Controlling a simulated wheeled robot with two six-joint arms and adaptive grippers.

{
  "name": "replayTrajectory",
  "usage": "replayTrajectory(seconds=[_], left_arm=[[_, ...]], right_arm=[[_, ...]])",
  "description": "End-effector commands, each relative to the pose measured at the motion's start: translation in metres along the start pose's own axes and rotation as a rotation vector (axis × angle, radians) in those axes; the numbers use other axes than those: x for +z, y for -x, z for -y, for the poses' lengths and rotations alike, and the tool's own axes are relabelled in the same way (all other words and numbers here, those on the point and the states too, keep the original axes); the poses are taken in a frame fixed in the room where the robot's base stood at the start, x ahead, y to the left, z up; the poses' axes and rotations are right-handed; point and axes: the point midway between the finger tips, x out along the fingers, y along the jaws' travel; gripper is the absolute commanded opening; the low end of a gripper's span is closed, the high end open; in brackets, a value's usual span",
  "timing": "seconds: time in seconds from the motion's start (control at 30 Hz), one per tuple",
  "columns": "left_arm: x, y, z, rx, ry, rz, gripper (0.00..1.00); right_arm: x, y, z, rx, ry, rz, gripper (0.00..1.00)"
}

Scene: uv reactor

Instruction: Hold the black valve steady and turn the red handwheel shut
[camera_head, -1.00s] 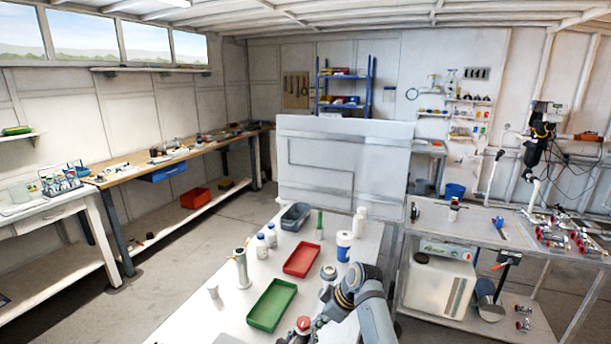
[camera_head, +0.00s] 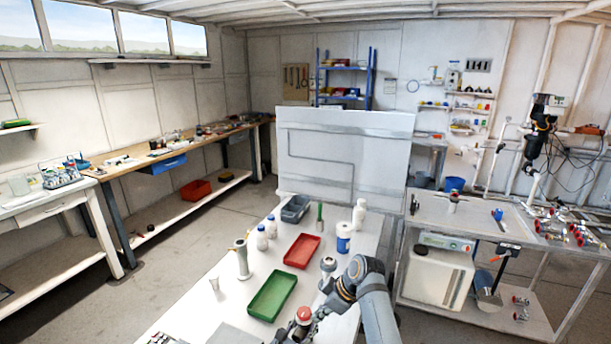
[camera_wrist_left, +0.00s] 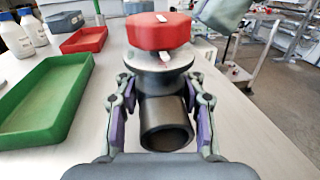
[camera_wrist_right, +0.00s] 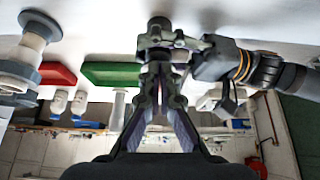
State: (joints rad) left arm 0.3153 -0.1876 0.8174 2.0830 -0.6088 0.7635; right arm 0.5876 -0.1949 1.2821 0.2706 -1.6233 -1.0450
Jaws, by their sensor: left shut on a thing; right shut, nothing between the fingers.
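The red handwheel (camera_wrist_left: 158,33) fills the top of the left wrist view, upright above a pale round flange and the black valve (camera_wrist_left: 165,132). My left gripper (camera_wrist_left: 164,98) is shut on the black valve body, one finger on each side, below the handwheel. In the head view the red handwheel (camera_head: 304,314) shows at the bottom edge, and the arm from the right reaches close to it. My right gripper (camera_wrist_right: 160,75) is shut and empty in the right wrist view. I cannot tell whether its fingertips touch the handwheel. The valve's lower part is hidden in the head view.
On the white table (camera_head: 215,318) stand a green tray (camera_head: 272,296), a red tray (camera_head: 302,251), a grey bin (camera_head: 295,209) and white bottles (camera_head: 271,226). A grey metal fitting (camera_head: 328,264) stands close to my right arm.

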Motion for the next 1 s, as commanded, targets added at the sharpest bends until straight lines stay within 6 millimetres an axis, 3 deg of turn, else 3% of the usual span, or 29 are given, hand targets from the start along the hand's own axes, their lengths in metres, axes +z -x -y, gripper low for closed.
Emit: replayTrajectory(seconds=[0.5,0.9,0.93,1.0], left_arm=[[0.0,0.0,-0.001,0.001,0.0,0.0,0.0],[0.0,0.0,-0.001,0.001,0.0,0.0,0.0],[0.0,0.0,-0.001,0.001,0.0,0.0,0.38],[0.0,0.0,-0.001,0.001,0.0,0.0,0.47]], right_arm=[[-0.027,0.05,-0.001,0.002,0.0,0.001,0.0],[-0.029,0.053,0.0,0.001,0.0,0.002,0.0],[-0.029,0.053,0.0,0.001,0.0,0.002,0.0],[-0.029,0.053,0.0,0.001,0.0,0.002,0.0]])
